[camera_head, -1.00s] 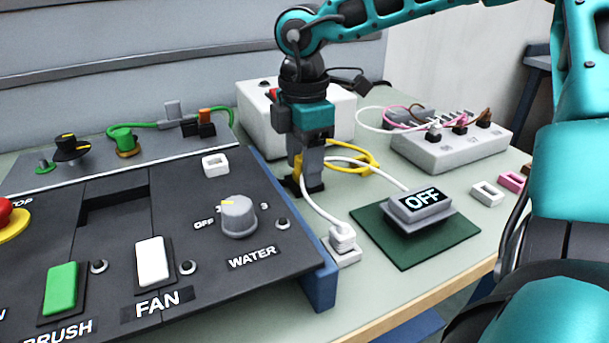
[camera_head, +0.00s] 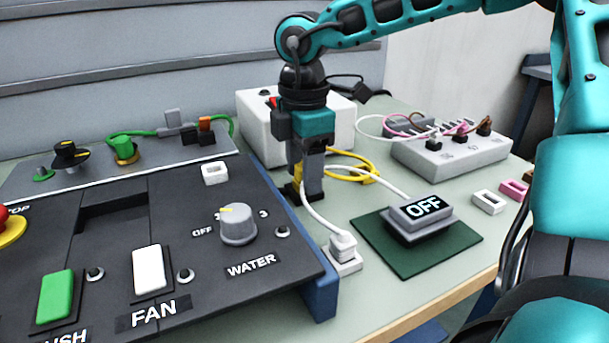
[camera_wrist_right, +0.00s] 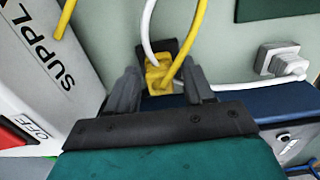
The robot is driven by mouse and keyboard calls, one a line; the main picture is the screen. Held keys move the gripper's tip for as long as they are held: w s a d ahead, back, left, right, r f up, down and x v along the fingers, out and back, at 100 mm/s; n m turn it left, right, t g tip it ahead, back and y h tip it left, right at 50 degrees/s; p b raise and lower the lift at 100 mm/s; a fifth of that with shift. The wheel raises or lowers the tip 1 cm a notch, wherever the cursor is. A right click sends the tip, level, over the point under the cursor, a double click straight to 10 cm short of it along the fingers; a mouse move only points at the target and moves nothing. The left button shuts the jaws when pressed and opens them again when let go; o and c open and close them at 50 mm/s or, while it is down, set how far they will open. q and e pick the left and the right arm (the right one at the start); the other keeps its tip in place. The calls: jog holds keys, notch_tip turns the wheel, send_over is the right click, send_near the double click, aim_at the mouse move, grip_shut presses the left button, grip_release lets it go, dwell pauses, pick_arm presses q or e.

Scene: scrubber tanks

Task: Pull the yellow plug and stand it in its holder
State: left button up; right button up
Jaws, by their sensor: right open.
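The yellow plug (camera_wrist_right: 157,75) sits in a black socket piece between the two fingers of my right gripper (camera_wrist_right: 160,88) in the right wrist view. Its yellow cable rises from it, and a white cable passes close by. My right gripper is open, fingers on either side of the plug, not visibly closed on it. In the head view my right gripper (camera_head: 308,194) points down beside the control panel, and only a sliver of the yellow plug (camera_head: 297,173) shows behind its fingers. I cannot tell which piece is the plug's holder. My left gripper is not in view.
A white supply box (camera_head: 255,130) stands behind the gripper. A white plug (camera_head: 343,245) and an OFF display (camera_head: 422,208) on a green mat (camera_head: 445,250) are to the right. White (camera_head: 488,201) and pink (camera_head: 513,189) frames lie farther right. The control panel (camera_head: 270,262) is left.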

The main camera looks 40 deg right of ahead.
jog(key=shift+b, duration=0.4)
dwell(0.3)
grip_shut()
dwell(0.5)
jog(key=shift+r, duration=0.1)
jog(key=shift+w+r+p, duration=0.1)
jog(key=shift+r+p, duration=0.2)
jog(key=shift+r, duration=0.7)
jog(key=shift+r+p, duration=1.1)
jog(key=shift+r, duration=0.85)
